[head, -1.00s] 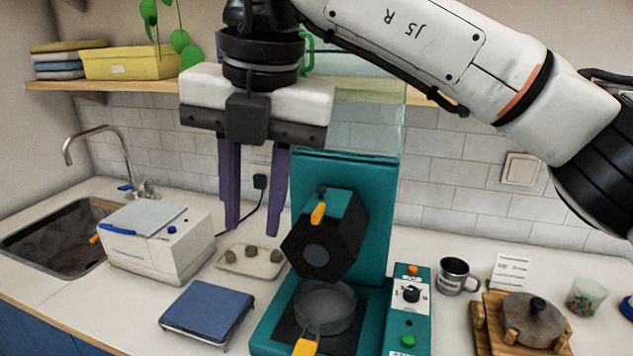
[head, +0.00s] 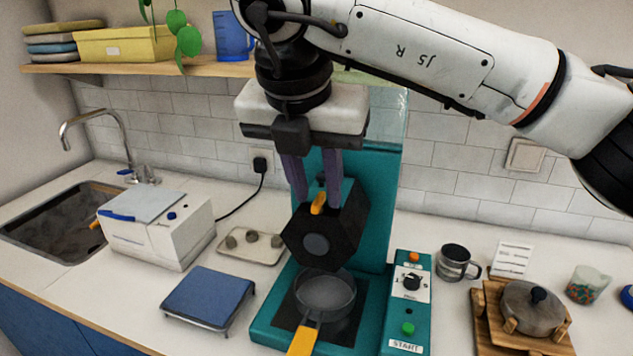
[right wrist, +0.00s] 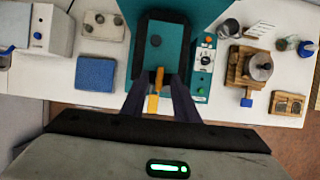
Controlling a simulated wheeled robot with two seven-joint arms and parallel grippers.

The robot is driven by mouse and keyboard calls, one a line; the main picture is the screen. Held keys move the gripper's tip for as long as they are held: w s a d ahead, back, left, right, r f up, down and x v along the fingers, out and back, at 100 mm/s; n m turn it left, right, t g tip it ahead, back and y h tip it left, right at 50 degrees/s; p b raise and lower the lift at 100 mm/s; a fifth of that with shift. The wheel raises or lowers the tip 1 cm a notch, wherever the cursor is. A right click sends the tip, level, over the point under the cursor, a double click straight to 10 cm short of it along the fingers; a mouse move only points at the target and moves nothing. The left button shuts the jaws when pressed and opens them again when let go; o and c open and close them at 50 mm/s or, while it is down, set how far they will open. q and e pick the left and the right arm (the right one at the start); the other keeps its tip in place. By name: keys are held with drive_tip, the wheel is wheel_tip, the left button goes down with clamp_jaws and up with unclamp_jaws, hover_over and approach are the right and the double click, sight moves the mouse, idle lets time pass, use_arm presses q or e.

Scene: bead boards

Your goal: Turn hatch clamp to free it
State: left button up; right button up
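The hatch clamp appears to be the orange lever (head: 318,206) on top of the black hexagonal head (head: 325,235) of the teal machine (head: 375,215). It also shows in the right wrist view (right wrist: 159,76). My right gripper (head: 315,200) points down at the top of the black head. Its two purple fingers are apart. In the right wrist view the fingers (right wrist: 157,84) stand on either side of the lever with gaps, and nothing is gripped. Whether a finger touches the head cannot be told. My left gripper is not in view.
A grey pan (head: 325,292) with an orange handle sits beneath the head. A control box (head: 407,310) stands right of it, then a mug (head: 455,262) and a wooden stand (head: 490,325). A blue-topped scale (head: 208,297) and white appliance (head: 155,230) are at left.

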drive_tip(key=shift+w+f, duration=0.1)
drive_tip(key=shift+f, duration=0.05)
drive_tip(key=shift+c, duration=0.4)
clamp_jaws()
